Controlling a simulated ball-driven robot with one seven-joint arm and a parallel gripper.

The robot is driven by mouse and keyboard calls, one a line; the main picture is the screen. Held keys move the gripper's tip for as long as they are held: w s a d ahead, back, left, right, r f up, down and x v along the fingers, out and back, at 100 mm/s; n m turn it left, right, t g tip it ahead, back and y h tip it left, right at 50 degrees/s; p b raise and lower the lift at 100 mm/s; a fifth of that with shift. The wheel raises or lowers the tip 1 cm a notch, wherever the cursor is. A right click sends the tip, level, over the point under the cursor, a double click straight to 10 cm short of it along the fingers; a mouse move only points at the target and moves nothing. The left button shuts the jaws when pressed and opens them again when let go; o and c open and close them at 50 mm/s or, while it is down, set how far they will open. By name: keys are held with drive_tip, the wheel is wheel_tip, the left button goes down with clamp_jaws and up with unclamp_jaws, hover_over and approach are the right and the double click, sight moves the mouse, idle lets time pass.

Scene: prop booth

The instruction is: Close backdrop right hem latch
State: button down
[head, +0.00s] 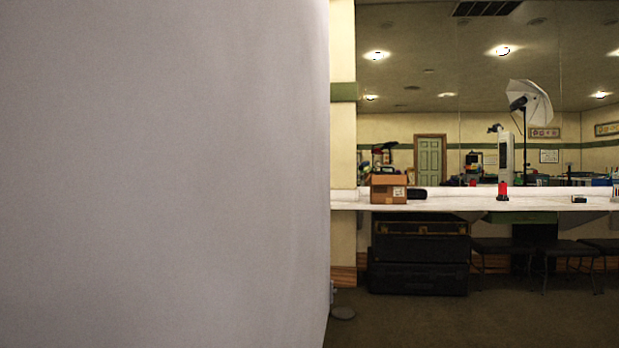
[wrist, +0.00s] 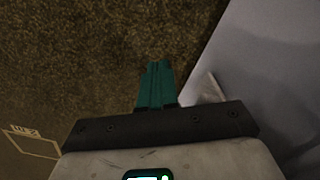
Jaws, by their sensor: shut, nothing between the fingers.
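The backdrop (head: 165,175) is a large pale grey sheet filling the left half of the head view; its right edge runs top to bottom. A small grey fitting (head: 333,292) shows low at that edge, above a rounded grey foot (head: 343,313); I cannot tell whether it is the latch. In the wrist view my gripper (wrist: 157,66) has its teal fingers together and empty, above brown carpet. The backdrop (wrist: 270,75) is on the right there. A small pale piece (wrist: 208,88) stands out between it and the fingers, apart from the fingertips. My gripper is not in the head view.
A white counter (head: 450,205) runs along the mirrored back wall, with a cardboard box (head: 388,190) and a red object (head: 502,191) on it. Black cases (head: 418,265) are stacked underneath. Carpet (head: 450,320) right of the backdrop is clear. A pale outlined marking (wrist: 30,143) lies at lower left.

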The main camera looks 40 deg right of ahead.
drive_tip(key=shift+w+a+r, duration=0.35)
drive_tip(key=shift+w, duration=0.25)
drive_tip(key=shift+w+a+r, duration=0.35)
drive_tip(key=shift+w, duration=0.25)
drive_tip(key=shift+s+d+p, duration=0.4)
drive_tip(key=shift+s+p, duration=0.35)
drive_tip(key=shift+p, duration=0.35)
drive_tip(key=shift+s, duration=0.1)
drive_tip(key=r+p, duration=0.3)
drive_tip(key=p, duration=0.1)
drive_tip(key=r+p, duration=0.2)
drive_tip(key=shift+s+d+r, duration=0.3)
drive_tip(key=shift+s+d, duration=0.05)
drive_tip(key=shift+d, duration=0.05)
drive_tip(key=s+d+r+n+t, duration=0.15)
drive_tip(key=s+d+r, duration=0.25)
drive_tip(key=s+r, duration=0.6)
drive_tip(key=s+d+r+n, duration=0.3)
drive_tip(key=s+d+r, duration=0.3)
drive_tip(key=r, duration=0.7)
wheel_tip(320, 180, up, 29)
drive_tip(key=s+a+p, duration=0.1)
drive_tip(key=p, duration=2.7)
drive_tip(key=shift+s+a+f+p, duration=0.15)
drive_tip(key=shift+a+p, duration=0.1)
drive_tip(key=shift+p, duration=0.1)
